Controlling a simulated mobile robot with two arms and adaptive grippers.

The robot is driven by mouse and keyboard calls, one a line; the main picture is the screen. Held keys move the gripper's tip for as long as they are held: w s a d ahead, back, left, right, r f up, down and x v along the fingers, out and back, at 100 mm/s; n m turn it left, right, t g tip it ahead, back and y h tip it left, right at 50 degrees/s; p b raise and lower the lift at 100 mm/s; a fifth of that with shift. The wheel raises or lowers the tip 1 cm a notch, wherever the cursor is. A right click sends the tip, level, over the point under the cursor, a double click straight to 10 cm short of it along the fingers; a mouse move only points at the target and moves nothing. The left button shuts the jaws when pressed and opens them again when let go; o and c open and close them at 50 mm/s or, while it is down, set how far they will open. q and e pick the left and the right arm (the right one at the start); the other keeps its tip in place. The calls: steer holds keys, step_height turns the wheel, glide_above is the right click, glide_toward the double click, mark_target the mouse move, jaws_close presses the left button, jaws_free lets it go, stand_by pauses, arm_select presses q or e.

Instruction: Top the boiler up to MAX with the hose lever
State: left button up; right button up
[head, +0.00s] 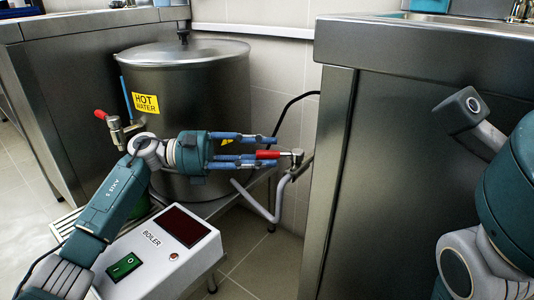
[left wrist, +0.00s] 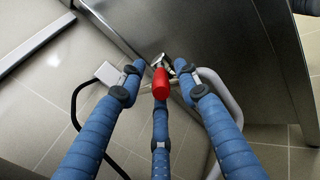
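The boiler (head: 190,75) is a lidded steel pot with a yellow HOT WATER label. A blue upright tube (head: 126,98) is on its left side; no MAX mark is readable. The hose lever (head: 267,154) has a red grip and sits on a metal valve beside the right-hand counter. My left gripper (head: 262,148) is open, its blue fingers spread around the red grip. In the left wrist view the red grip (left wrist: 160,84) lies between the fingers, with gaps at both sides. My right arm is at the right edge; its gripper is out of view.
A white BOILER control box (head: 160,248) with a dark display and green switch stands in front. A red-handled tap (head: 101,114) sits at the boiler's left. Steel counters (head: 415,120) flank the boiler. A grey hose (head: 262,208) runs below the lever.

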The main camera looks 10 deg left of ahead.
arm_select(q)
steer(key=s+a, duration=0.1)
steer(key=a, duration=0.5)
steer(key=shift+a, duration=0.3)
steer(key=shift+c, duration=0.5)
